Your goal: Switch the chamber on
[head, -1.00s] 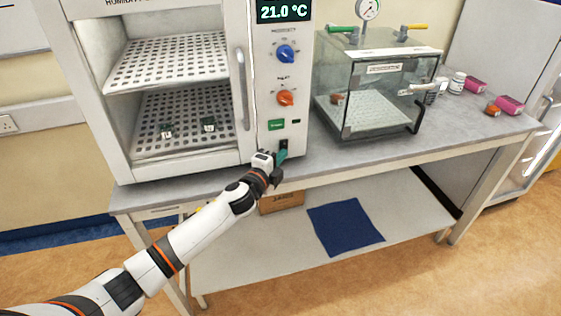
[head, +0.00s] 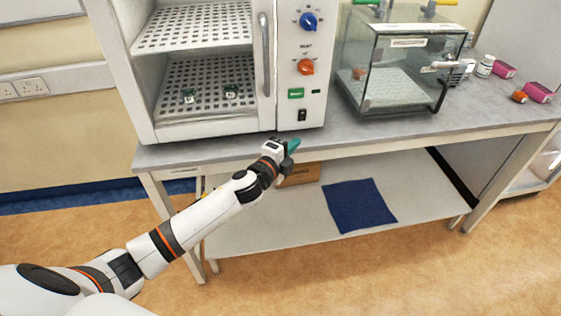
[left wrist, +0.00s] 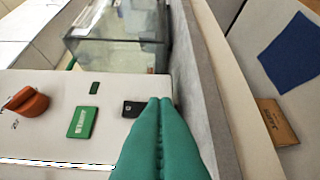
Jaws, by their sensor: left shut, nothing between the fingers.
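The white chamber (head: 135,90) stands on the bench with perforated shelves inside and small green items on the lower one. Its control panel has a blue knob (head: 308,22), an orange knob (head: 305,67), a green label (head: 296,93) and a black power switch (head: 302,115). My left gripper (head: 293,146) is shut and empty, just below and in front of the switch, apart from it. In the left wrist view, its green fingertips (left wrist: 160,101) are beside the dark switch (left wrist: 133,109). I cannot tell the switch's position. My right gripper is out of view.
The bench's front edge (head: 400,139) runs under my gripper. A cardboard box (head: 302,174) and blue cloth (head: 358,205) lie on the lower shelf.

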